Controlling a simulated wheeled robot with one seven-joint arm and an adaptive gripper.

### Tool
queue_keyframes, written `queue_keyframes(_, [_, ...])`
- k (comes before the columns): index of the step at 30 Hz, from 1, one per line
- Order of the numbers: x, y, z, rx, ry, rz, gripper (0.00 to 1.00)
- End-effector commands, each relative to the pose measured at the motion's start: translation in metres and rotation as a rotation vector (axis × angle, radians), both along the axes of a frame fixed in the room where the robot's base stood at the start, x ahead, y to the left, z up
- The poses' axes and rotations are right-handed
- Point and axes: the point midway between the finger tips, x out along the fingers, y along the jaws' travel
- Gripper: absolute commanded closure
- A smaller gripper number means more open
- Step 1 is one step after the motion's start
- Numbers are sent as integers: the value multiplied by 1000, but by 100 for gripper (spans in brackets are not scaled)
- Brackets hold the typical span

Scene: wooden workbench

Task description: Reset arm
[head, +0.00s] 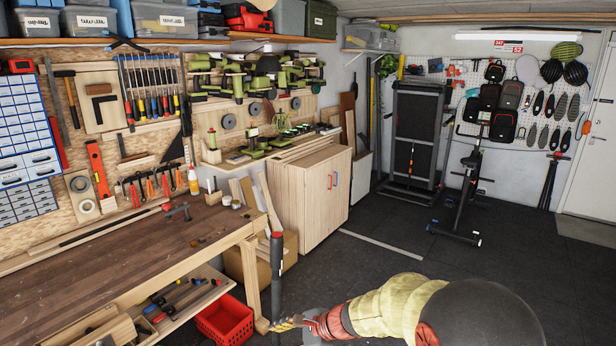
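My arm enters at the bottom right, with a black rounded part, a yellowish section and a red section, and reaches left over the dark floor. Its far end, where my gripper (286,323) seems to be, is small and shows yellow and dark bands; its fingers cannot be made out. A dark upright pole-like shape (277,275) with a reddish band near its top stands right at that end. I cannot tell whether it is held, touched or only in line with it.
The wooden workbench (120,265) fills the left, with a red crate (224,320) below its right end. A wooden cabinet (308,195) stands behind. A folded treadmill (414,140) and an exercise bike (466,195) stand further back. The floor (400,240) between is mostly clear.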

Motion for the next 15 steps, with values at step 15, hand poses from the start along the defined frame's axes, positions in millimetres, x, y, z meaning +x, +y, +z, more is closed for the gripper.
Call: queue_keyframes(15, [-230, -160, 84, -693, -427, 986, 60])
